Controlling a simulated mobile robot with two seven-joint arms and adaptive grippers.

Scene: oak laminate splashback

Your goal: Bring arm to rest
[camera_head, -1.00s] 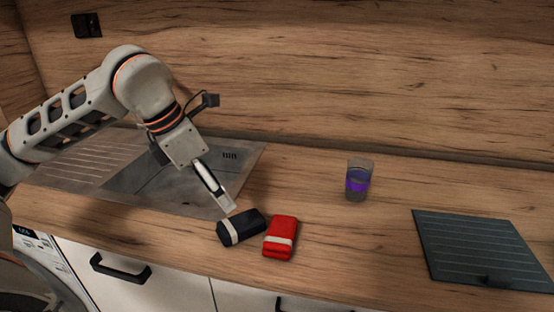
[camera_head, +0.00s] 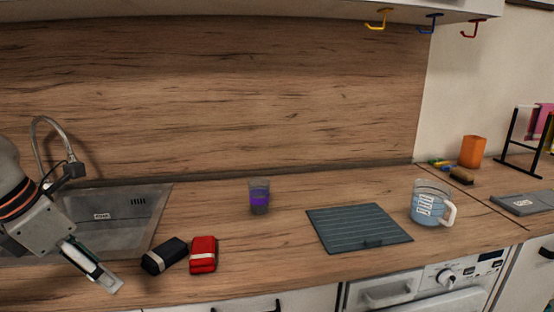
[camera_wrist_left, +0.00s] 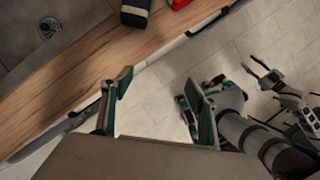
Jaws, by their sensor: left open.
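My left gripper (camera_head: 98,272) is at the lower left of the head view, near the counter's front edge, left of the dark bundle. In the left wrist view its fingers (camera_wrist_left: 158,105) are spread apart with nothing between them, over the floor in front of the counter. The black bundle with a white band (camera_head: 164,256) and the red one (camera_head: 203,254) lie side by side on the counter.
A sink (camera_head: 130,217) is at the left. A glass with a purple band (camera_head: 259,197), a dark ribbed board (camera_head: 360,229) and a measuring jug (camera_head: 427,206) stand further right. An orange cup (camera_head: 472,152) is at the back right. Hooks (camera_head: 430,24) hang above.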

